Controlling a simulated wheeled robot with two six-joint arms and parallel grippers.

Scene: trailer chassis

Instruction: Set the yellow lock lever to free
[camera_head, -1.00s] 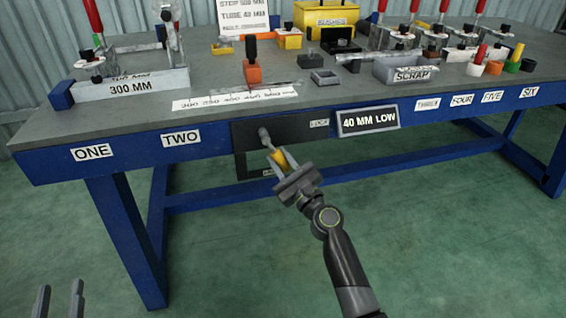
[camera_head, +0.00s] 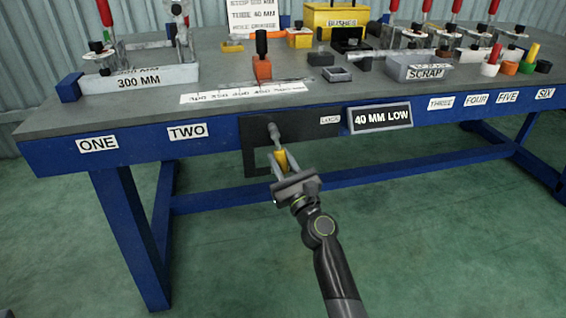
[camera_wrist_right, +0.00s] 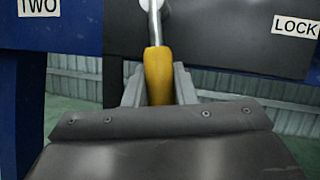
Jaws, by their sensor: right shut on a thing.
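The yellow lock lever is a metal rod with a yellow grip (camera_head: 281,160), on a dark panel (camera_head: 300,126) at the table's front edge. It points down and slightly right from its pivot in the head view. My right gripper (camera_head: 282,163) is shut on the yellow grip, with a finger on each side. In the right wrist view, the yellow grip (camera_wrist_right: 158,78) stands between the grey fingers and the rod runs up to the pivot. The LOCK label (camera_wrist_right: 295,25) is right of the pivot. No FREE label is readable. My left gripper is not in view.
The blue table rail (camera_head: 210,142) carries number labels and a 40 MM LOW sign (camera_head: 381,117) right of the panel. Clamps, blocks and a grey SCRAP tray (camera_head: 424,73) stand on the tabletop. The floor in front is clear.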

